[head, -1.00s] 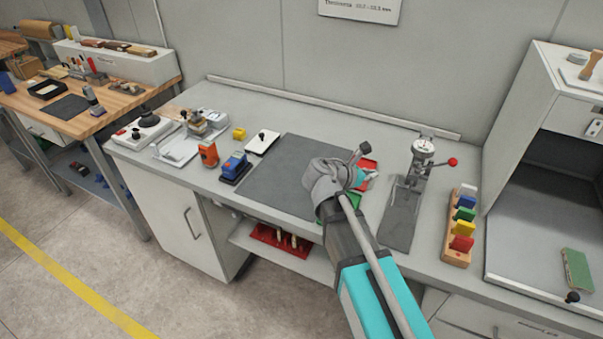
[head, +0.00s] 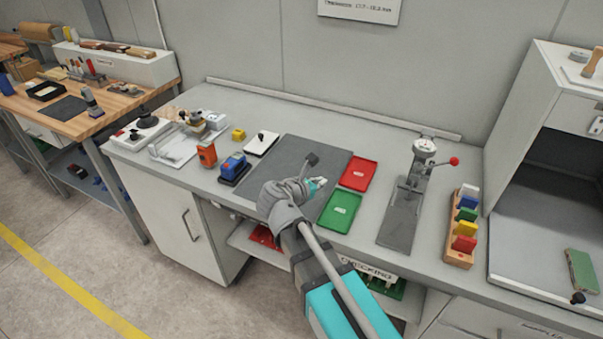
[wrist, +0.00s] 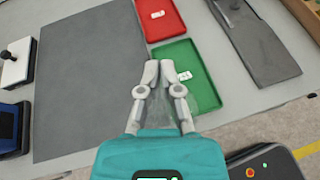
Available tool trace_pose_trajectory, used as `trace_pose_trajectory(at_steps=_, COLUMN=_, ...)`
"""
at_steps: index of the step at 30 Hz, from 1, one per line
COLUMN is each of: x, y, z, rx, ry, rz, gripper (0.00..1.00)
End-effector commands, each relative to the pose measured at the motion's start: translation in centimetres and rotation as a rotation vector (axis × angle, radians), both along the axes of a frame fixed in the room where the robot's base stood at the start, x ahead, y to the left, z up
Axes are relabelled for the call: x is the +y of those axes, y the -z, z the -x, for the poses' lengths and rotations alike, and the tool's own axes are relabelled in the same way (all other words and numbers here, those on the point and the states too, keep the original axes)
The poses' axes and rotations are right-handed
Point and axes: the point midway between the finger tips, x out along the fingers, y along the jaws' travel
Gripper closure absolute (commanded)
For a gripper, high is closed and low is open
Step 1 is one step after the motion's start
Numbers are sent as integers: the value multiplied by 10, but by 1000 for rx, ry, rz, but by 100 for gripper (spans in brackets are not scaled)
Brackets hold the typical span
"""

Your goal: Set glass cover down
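My gripper (head: 320,184) is above the right part of the dark grey mat (head: 272,180), by the left edge of the green tray (head: 340,222). In the wrist view my gripper (wrist: 160,72) has its two fingertips close together, with only a narrow gap between them. I cannot make out a glass cover between them or elsewhere; a clear, thin one could be too faint to see. The green tray (wrist: 203,96) and the red tray (wrist: 180,25) each show a small white mark.
The red tray (head: 352,182) lies behind the green one. A dial gauge stand (head: 423,150) with a red-knobbed lever and a wooden rack of coloured blocks (head: 458,255) stand to the right. A blue device (head: 235,165) stands left of the mat. Much of the mat is bare.

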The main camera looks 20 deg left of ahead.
Motion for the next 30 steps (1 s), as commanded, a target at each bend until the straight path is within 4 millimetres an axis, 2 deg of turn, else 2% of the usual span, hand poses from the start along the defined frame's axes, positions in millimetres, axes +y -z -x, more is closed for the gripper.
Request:
trace_pose_trajectory(at_steps=13, x=-3, y=-1, z=-2, rx=-60, ry=42, rz=-115, gripper=100)
trace_pose_trajectory(at_steps=23, x=-3, y=-1, z=-2, rx=-63, ry=44, rz=-122, gripper=100)
trace_pose_trajectory(at_steps=30, x=6, y=7, z=-15, rx=-62, ry=43, rz=-122, gripper=100)
